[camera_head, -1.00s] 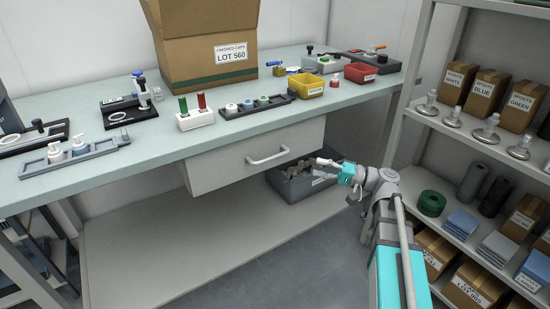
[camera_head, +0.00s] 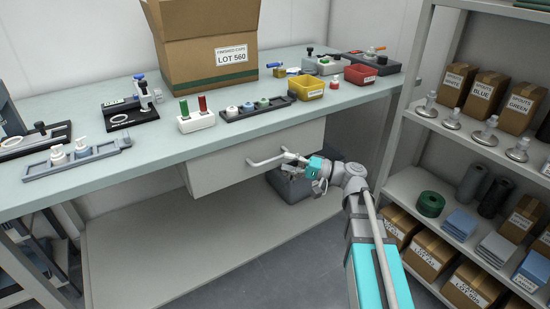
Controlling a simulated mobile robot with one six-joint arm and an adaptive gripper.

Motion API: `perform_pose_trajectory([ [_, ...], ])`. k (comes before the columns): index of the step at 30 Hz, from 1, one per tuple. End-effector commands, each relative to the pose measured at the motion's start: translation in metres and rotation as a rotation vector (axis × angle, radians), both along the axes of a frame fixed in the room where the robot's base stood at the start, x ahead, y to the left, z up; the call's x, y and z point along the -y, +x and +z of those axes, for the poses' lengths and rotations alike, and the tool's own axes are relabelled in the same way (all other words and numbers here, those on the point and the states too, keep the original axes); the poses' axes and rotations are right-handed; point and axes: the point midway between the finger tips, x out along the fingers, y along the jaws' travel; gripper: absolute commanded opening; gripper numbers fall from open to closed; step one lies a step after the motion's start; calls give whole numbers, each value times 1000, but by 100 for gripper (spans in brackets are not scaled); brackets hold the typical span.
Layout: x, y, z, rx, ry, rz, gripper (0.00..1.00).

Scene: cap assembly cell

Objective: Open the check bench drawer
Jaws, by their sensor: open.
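The check bench drawer (camera_head: 225,166) is a pale grey front under the bench top, and it looks closed. Its white bar handle (camera_head: 264,161) runs across the middle of the front. My gripper (camera_head: 288,157) is open at the right end of the handle, reaching in from the right. The fingertips overlap the handle in the picture. I cannot tell whether they touch it or straddle it.
The bench top (camera_head: 165,144) carries a large carton (camera_head: 205,70), a yellow bin (camera_head: 305,88) and a red bin (camera_head: 361,75). A grey bin (camera_head: 288,186) stands below, partly hidden by my arm. A stocked shelf rack (camera_head: 405,115) stands at right. The floor in front is clear.

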Motion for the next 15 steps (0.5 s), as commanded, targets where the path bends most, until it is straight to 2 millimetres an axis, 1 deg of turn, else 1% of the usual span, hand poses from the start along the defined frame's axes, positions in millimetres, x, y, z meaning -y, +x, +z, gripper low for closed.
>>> perform_pose_trajectory([
  [1, -7, 1, 2, 0, 0, 2, 51],
  [6, -25, 5, 4, 0, 0, 1, 51],
  [12, -39, 7, 6, 0, 0, 1, 51],
  [15, -42, 8, 6, 0, 0, 0, 51],
])
